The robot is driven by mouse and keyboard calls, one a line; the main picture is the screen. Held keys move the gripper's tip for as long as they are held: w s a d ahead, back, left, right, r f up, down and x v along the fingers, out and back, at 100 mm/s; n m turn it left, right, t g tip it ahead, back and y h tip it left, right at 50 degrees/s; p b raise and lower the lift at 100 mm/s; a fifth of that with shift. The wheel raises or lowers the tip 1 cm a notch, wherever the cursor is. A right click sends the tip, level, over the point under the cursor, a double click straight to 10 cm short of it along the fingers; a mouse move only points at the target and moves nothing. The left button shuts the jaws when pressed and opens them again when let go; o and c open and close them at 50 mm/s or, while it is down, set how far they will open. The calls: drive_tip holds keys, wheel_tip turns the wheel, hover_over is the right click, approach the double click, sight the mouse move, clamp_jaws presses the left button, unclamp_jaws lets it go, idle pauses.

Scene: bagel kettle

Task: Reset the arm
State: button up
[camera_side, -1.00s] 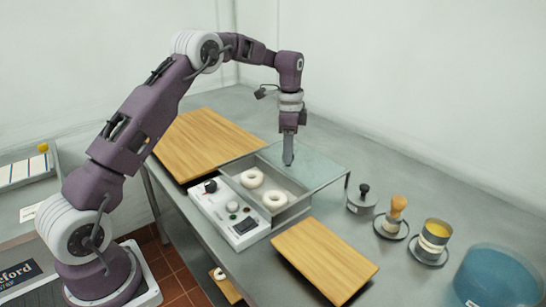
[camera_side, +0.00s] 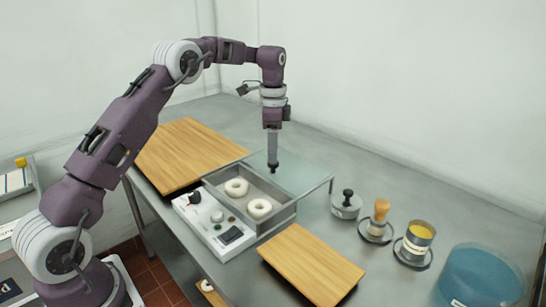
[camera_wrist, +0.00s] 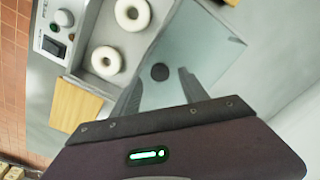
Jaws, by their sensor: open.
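My gripper (camera_side: 272,158) points down above a clear glass lid (camera_side: 303,174) at the kettle's far right side. The lid's dark round knob (camera_side: 273,168) sits just below my fingertips. In the wrist view, my gripper (camera_wrist: 160,88) has its two fingers spread apart, with the knob (camera_wrist: 160,72) seen between and beyond them. Nothing is held. The rectangular metal kettle (camera_side: 278,222) is uncovered over two white bagels, one nearer the back (camera_side: 236,188) and one nearer the front (camera_side: 260,208).
A large wooden board (camera_side: 185,150) lies behind the kettle and a smaller one (camera_side: 312,265) in front. A black-knobbed tool (camera_side: 346,205), a wooden-handled brush (camera_side: 380,215), a yellow-filled cup (camera_side: 418,238) and a blue tub (camera_side: 482,278) stand to the right. The space above is clear.

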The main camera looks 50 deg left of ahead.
drive_tip(key=shift+r, duration=2)
drive_tip(key=shift+r, duration=0.1)
drive_tip(key=s+d+r+n+t, duration=0.1)
drive_tip(key=s+d+r+n, duration=0.1)
drive_tip(key=s+d+r, duration=0.35)
drive_tip(key=s+d+r+n+t, duration=0.2)
drive_tip(key=s+d+r, duration=0.1)
drive_tip(key=s+r, duration=0.5)
drive_tip(key=s+d+f+n+t, duration=0.1)
drive_tip(key=s+d+f+n, duration=0.1)
drive_tip(key=s, duration=0.9)
drive_tip(key=s+d+f+n+t, duration=0.1)
drive_tip(key=s+d+f+n, duration=0.2)
drive_tip(key=s, duration=0.9)
drive_tip(key=shift+d+f+t, duration=0.3)
drive_tip(key=shift+d+f, duration=0.05)
drive_tip(key=shift+f, duration=0.4)
